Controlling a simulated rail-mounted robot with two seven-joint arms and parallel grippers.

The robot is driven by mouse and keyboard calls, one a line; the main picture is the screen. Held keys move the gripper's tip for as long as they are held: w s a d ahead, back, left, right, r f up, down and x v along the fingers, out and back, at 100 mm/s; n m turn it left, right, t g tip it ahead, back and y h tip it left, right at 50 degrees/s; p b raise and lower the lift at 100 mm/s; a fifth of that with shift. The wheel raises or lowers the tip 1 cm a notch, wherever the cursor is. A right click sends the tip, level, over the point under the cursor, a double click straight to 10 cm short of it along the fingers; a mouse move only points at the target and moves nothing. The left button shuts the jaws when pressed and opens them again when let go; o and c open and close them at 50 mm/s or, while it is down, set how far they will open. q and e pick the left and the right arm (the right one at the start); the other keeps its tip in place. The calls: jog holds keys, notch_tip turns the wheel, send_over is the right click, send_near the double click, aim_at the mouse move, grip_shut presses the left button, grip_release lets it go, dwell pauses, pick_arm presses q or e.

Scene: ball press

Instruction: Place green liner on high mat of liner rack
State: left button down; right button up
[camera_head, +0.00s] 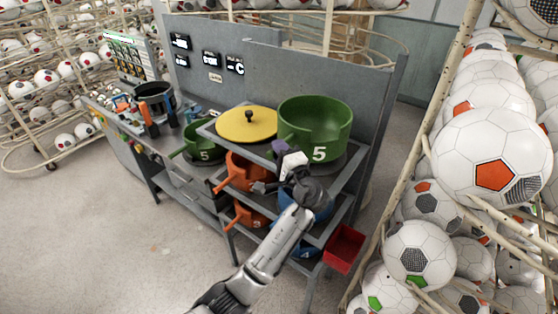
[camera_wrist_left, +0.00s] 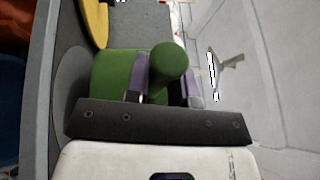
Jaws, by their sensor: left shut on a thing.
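The large green liner (camera_head: 315,122), marked 5, is upright at the right end of the rack's top shelf. It is over the dark round high mat (camera_head: 356,156), whose edge shows around its base; I cannot tell whether it fully touches. My left gripper (camera_head: 281,148) is at the liner's left front side. In the left wrist view the purple-grey fingers (camera_wrist_left: 166,78) are shut on the liner's handle (camera_wrist_left: 170,60), with the green wall (camera_wrist_left: 115,75) behind. The liner rack (camera_head: 262,147) holds other liners lower down. My right gripper is not in view.
A yellow lid (camera_head: 246,124) lies left of the liner on the top shelf. Orange pans (camera_head: 247,172) and a blue liner (camera_head: 318,207) sit below. A smaller green pan (camera_head: 203,143) is on the left bench. A red bin (camera_head: 343,248) and ball racks stand at the right.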

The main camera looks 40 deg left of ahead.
pick_arm(q)
notch_tip(320, 180, down, 4)
jog(key=shift+p, duration=0.35)
jog(key=shift+f, duration=0.1)
jog(key=shift+f, duration=0.15)
jog(key=c, duration=1)
grip_release()
